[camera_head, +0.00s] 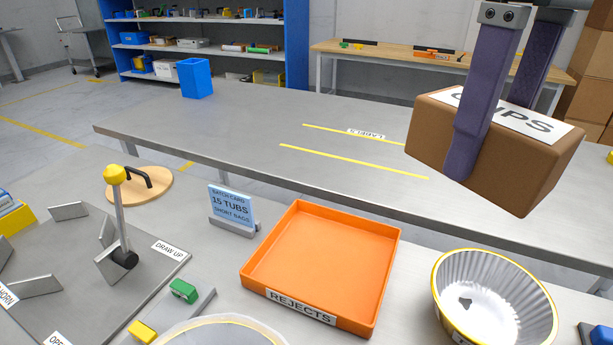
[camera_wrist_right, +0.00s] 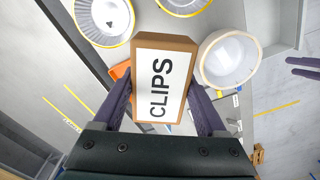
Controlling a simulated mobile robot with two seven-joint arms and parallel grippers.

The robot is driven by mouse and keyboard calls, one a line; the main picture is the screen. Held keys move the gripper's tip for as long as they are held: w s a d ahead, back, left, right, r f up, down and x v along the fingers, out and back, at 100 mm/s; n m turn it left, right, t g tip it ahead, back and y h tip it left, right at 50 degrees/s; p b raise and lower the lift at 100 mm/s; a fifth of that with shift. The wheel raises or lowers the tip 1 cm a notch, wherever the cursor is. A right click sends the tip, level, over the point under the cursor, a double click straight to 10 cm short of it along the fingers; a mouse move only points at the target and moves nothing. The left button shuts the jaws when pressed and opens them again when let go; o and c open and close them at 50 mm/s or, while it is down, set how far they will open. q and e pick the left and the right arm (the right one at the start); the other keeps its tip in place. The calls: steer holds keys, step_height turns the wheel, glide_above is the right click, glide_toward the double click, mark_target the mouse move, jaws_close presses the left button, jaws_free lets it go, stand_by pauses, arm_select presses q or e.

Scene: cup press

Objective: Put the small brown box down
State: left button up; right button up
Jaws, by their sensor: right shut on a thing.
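The small brown box (camera_head: 522,168), with a white label reading CLIPS, is held in the air at the upper right of the head view. My right gripper (camera_head: 488,135) is shut on it, one dark purple finger along its near side and the other behind it. In the right wrist view the box (camera_wrist_right: 162,82) sits between both fingers, label facing the camera. The box appears above the steel table (camera_head: 250,115), with no visible contact. My left gripper (camera_wrist_right: 290,67) shows only as two dark fingers, slightly apart and empty, at the wrist view's right edge.
An orange REJECTS tray (camera_head: 325,255), a yellow-rimmed ribbed bowl (camera_head: 492,300) and a blue batch card (camera_head: 232,207) stand on the near bench. Yellow lines and a LABELS tag (camera_head: 366,134) mark the far table. A blue bin (camera_head: 196,78) stands at its far left.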

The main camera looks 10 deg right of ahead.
steer(key=f+n+b, duration=0.2)
steer(key=f+b, duration=0.1)
steer(key=f, duration=0.7)
steer(key=d+f+n+b, duration=0.1)
steer(key=f+b, duration=0.3)
steer(key=f, duration=0.6)
steer(key=f+n+b, duration=0.3)
steer(key=f, duration=0.7)
steer(key=shift+w+d+f+b, duration=0.2)
steer(key=shift+d+b, duration=0.1)
steer(key=shift+d, duration=0.05)
step_height(320, 180, down, 5)
steer(key=shift+b, duration=0.8)
arm_select(q)
step_height(320, 180, down, 15)
steer(key=shift+s+a+r, duration=0.15)
arm_select(e)
steer(key=shift+r, duration=0.1)
steer(key=o, duration=1.3)
arm_select(q)
steer(key=shift+r+p, duration=1.85)
steer(key=shift+p, duration=0.05)
arm_select(e)
steer(key=shift+o, duration=0.2)
step_height(320, 180, up, 12)
